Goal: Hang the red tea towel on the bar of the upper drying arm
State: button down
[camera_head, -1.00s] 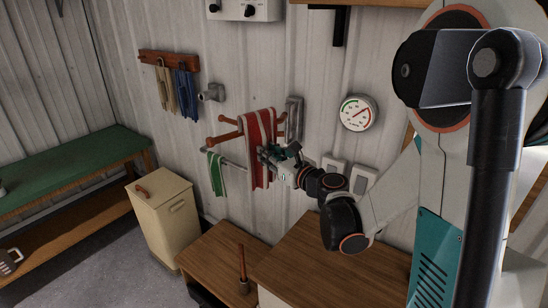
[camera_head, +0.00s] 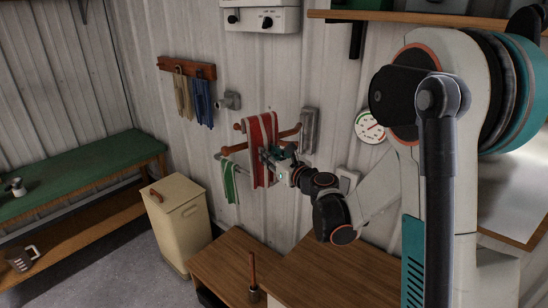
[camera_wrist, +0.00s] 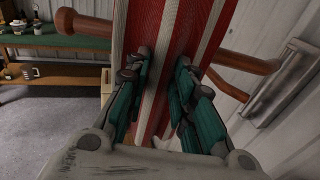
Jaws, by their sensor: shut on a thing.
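The red tea towel (camera_head: 262,130), with white stripes, hangs upright at the wooden bar (camera_head: 291,132) of the upper drying arm on the wall. Wooden bar ends show left and right of it. In the wrist view the towel (camera_wrist: 168,35) is in front of the bar (camera_wrist: 85,23). I cannot tell whether its top is folded over the bar. My gripper (camera_head: 268,160) is shut on the lower part of the towel; its teal fingers (camera_wrist: 160,100) have the cloth between them. The fingers hide part of the cloth.
A green striped towel (camera_head: 229,180) hangs on a lower arm to the left. A metal wall fitting (camera_head: 309,130) and a round gauge (camera_head: 369,127) are to the right. A cream bin (camera_head: 178,222) and wooden tabletops (camera_head: 235,262) stand below.

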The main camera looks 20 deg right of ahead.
aim_at(269, 174)
jog(key=f+b, duration=0.4)
jog(key=f, duration=0.1)
jog(key=f+b, duration=0.2)
jog(key=shift+w+a+f+b, duration=0.1)
jog(key=shift+w+f+b, duration=0.15)
jog(key=shift+b, duration=0.15)
jog(key=shift+r, duration=0.1)
dwell(0.3)
jog(key=c, duration=1.3)
grip_release()
